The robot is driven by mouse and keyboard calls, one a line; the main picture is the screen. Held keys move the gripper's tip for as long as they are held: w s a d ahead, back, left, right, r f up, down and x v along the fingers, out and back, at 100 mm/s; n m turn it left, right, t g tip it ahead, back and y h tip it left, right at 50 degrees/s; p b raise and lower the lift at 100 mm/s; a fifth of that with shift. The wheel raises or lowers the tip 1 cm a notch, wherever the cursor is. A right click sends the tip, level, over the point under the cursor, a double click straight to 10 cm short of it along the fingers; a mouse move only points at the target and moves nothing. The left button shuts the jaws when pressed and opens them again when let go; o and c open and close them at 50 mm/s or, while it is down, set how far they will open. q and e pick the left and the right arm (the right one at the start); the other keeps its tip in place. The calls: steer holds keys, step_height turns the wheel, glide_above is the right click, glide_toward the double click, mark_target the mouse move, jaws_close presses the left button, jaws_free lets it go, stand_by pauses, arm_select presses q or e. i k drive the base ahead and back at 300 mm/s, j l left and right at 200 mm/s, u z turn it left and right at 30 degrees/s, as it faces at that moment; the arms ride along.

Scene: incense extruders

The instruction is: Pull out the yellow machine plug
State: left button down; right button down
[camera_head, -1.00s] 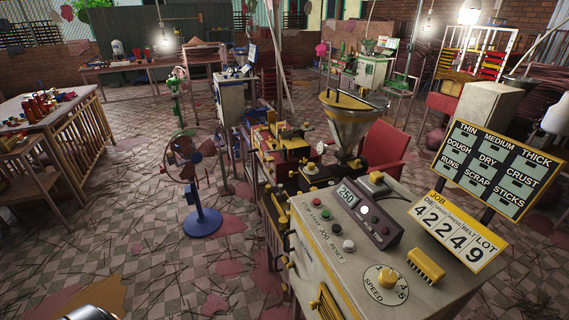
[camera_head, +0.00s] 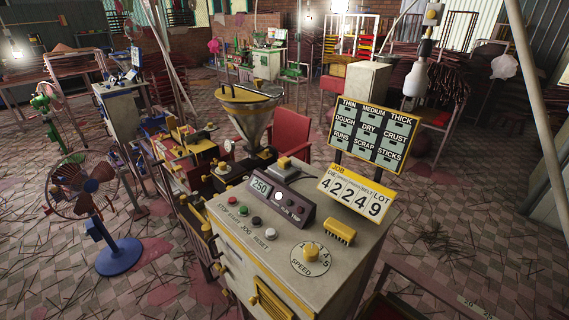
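The yellow-trimmed machine (camera_head: 262,262) stands in the lower middle of the head view. Its sloped top carries a display, buttons, a yellow speed knob (camera_head: 311,250) and a yellow toothed piece (camera_head: 340,232). I cannot tell which yellow part, if any, is the plug. Neither of my grippers is in view.
A blue-based fan (camera_head: 118,256) stands left of the machine. A sign board (camera_head: 372,136) and a number plate (camera_head: 354,194) rise at its back right. A red chair (camera_head: 292,133) is behind. Tiled floor with scattered sticks is open at right.

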mark_target(283, 162)
steer(key=i+j, duration=0.1)
steer(key=j, duration=0.5)
steer(key=j+z, duration=0.1)
steer(key=j, duration=0.55)
steer(key=z, duration=1.6)
steer(key=i+j, duration=0.05)
